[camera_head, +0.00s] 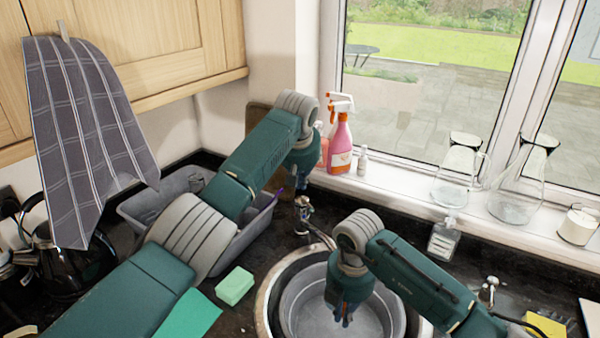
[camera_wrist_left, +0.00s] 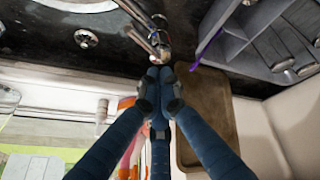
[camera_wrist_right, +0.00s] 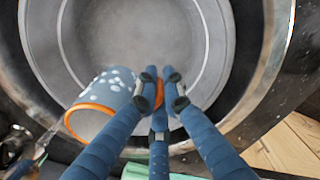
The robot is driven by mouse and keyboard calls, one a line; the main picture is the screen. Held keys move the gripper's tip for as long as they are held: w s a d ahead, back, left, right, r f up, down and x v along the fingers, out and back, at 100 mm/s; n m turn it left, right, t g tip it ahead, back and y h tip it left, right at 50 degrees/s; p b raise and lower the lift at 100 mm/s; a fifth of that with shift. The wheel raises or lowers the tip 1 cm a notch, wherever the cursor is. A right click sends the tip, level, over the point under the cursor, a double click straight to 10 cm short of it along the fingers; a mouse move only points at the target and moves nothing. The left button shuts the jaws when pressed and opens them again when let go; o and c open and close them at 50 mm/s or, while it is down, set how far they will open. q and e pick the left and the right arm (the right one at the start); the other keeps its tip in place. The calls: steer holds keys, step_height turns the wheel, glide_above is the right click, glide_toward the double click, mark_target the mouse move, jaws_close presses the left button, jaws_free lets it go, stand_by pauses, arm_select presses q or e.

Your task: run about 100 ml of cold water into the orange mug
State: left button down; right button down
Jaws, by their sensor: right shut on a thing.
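The orange mug (camera_wrist_right: 100,98) is grey-blue with white dots, an orange rim and an orange handle. It shows in the right wrist view, over the sink bowl (camera_wrist_right: 130,35). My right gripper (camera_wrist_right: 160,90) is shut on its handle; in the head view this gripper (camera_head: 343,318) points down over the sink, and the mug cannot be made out. The chrome tap (camera_head: 303,212) stands behind the sink. My left gripper (camera_wrist_left: 160,78) is shut, its fingertips close to the tap (camera_wrist_left: 155,35); contact is unclear. No water stream shows. The mug's contents cannot be told.
A grey dish rack (camera_head: 235,235) stands behind my left arm. A green sponge (camera_head: 235,286) lies left of the sink. Spray bottles (camera_head: 340,150) and glass flasks (camera_head: 515,190) line the windowsill. A soap bottle (camera_head: 443,238) stands behind my right arm.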

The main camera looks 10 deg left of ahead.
mark_target(305, 204)
arm_select(q)
steer(key=shift+s+d+f, duration=0.15)
steer(key=shift+d+f, duration=0.05)
steer(key=shift+f, duration=0.4)
steer(key=shift+s+d+f, duration=0.15)
steer(key=shift+d+f, duration=0.1)
steer(key=shift+f, duration=0.4)
steer(key=shift+s+d+f, duration=0.15)
steer(key=shift+d+f, duration=0.05)
steer(key=shift+f, duration=0.4)
steer(key=shift+s+d+f, duration=0.25)
steer(key=shift+s+f, duration=0.45)
steer(key=shift+f, duration=0.2)
steer(key=shift+r, duration=0.1)
steer(key=v, duration=1.2)
steer(key=shift+a+r, duration=0.3)
steer(key=shift+r, duration=0.2)
